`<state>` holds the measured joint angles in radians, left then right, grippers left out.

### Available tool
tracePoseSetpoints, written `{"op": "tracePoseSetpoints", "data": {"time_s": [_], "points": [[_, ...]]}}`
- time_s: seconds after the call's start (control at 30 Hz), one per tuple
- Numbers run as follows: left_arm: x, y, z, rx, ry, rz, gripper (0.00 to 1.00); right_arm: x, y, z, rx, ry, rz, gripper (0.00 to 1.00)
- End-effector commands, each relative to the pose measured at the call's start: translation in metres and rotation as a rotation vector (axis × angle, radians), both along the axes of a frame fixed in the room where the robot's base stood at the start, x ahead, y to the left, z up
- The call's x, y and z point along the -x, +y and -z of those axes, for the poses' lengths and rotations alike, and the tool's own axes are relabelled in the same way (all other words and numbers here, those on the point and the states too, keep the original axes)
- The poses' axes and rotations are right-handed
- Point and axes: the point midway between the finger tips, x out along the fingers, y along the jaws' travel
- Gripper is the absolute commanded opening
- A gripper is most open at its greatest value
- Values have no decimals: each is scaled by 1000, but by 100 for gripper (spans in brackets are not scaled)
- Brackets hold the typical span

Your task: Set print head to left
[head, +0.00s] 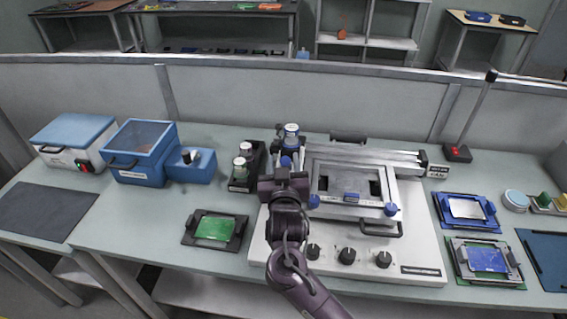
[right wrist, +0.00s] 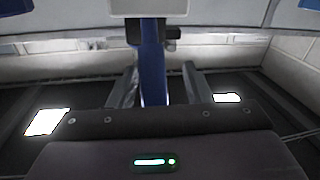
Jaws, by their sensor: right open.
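The printer (head: 425,232) is a white-based machine with a grey frame, a rail across its back and several dark knobs in front. What looks like its print head (head: 291,131), blue with a white-topped cap, stands at the left end of the rail. My right gripper (head: 286,172) reaches up over the printer's left side, just in front of this part and hiding its lower portion. In the right wrist view, a blue upright (right wrist: 152,75) with a white block above stands between the open fingers (right wrist: 157,88). Contact cannot be told. My left gripper is out of view.
A dark holder with bottles (head: 245,168) stands close left of my gripper. A tray with a green board (head: 214,229) lies front left. Blue boxes (head: 140,152) stand further left, and board fixtures (head: 466,209) lie to the right. A grey partition (head: 300,90) runs behind the bench.

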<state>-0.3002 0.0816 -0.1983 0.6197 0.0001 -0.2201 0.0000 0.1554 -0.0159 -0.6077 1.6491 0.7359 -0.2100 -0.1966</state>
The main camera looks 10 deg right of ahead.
Motion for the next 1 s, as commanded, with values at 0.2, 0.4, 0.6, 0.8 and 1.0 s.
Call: {"op": "tracePoseSetpoints", "data": {"time_s": [0.2,0.4,0.6,0.8,1.0], "points": [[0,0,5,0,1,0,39,17,3,3,-1,1,-2,45],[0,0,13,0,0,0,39,51,7,3,-2,2,-2,45],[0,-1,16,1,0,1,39,74,10,2,0,1,-2,45],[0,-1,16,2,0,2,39,78,10,0,1,0,-1,45],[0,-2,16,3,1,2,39,77,11,0,1,0,-1,45]]}}
